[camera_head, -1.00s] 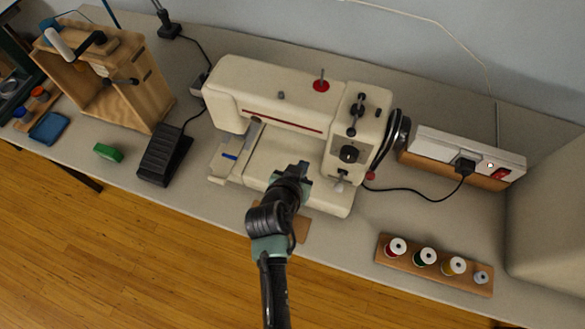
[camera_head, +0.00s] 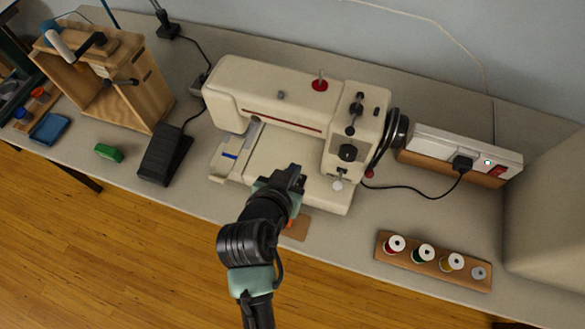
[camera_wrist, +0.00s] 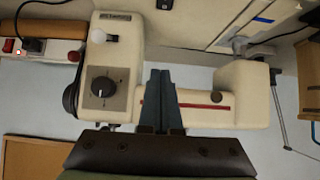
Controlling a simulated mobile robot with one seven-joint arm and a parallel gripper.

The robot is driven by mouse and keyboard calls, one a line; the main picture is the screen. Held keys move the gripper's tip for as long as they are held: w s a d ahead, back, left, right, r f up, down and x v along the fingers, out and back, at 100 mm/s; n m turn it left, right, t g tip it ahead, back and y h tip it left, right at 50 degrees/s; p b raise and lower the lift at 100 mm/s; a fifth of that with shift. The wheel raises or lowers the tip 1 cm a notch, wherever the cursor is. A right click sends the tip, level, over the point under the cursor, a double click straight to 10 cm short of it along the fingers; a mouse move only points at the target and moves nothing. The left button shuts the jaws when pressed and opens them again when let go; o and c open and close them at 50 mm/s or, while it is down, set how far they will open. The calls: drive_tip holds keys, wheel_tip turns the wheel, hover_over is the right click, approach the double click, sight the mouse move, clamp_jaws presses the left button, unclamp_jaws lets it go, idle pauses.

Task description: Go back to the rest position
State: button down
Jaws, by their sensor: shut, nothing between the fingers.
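My gripper (camera_head: 293,176) is in front of the sewing machine, above its flat bed in the head view. In the wrist view my gripper's fingers (camera_wrist: 161,78) are together with nothing between them. The cream sewing machine (camera_head: 262,97) stands upright on the bench, and it fills much of the wrist view (camera_wrist: 200,115), upside down. My arm reaches in from the bottom of the head view and hides part of the bench's front edge and part of a flat brown piece (camera_head: 300,227).
A wooden rack with spools (camera_head: 435,262) lies at the front right. A power strip (camera_head: 466,146) with a plugged cord is behind it. A black pedal (camera_head: 164,155), a green item (camera_head: 108,153) and a wooden frame (camera_head: 128,72) stand left. Bare bench (camera_head: 335,238) shows between my gripper and the rack.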

idle(0.3)
drive_tip(key=w+r+n+t+y, duration=0.1)
drive_tip(key=w+r+t, duration=0.35)
drive_tip(key=r, duration=1.05)
drive_tip(key=w+r+t+y, duration=0.1)
drive_tip(key=w+r+t, duration=0.35)
drive_tip(key=r, duration=0.95)
drive_tip(key=s+r+n+t, duration=0.1)
drive_tip(key=s+r+t, duration=0.2)
drive_tip(key=r, duration=0.7)
drive_tip(key=s+r+t, duration=0.2)
drive_tip(key=s+r, duration=0.3)
drive_tip(key=r, duration=0.5)
drive_tip(key=s+r+n+t+y, duration=0.1)
drive_tip(key=s+r+t, duration=0.2)
drive_tip(key=r, duration=0.7)
drive_tip(key=shift+s+d+r+n+t, duration=0.25)
drive_tip(key=shift+s+r+n+t, duration=0.05)
drive_tip(key=shift+s, duration=0.5)
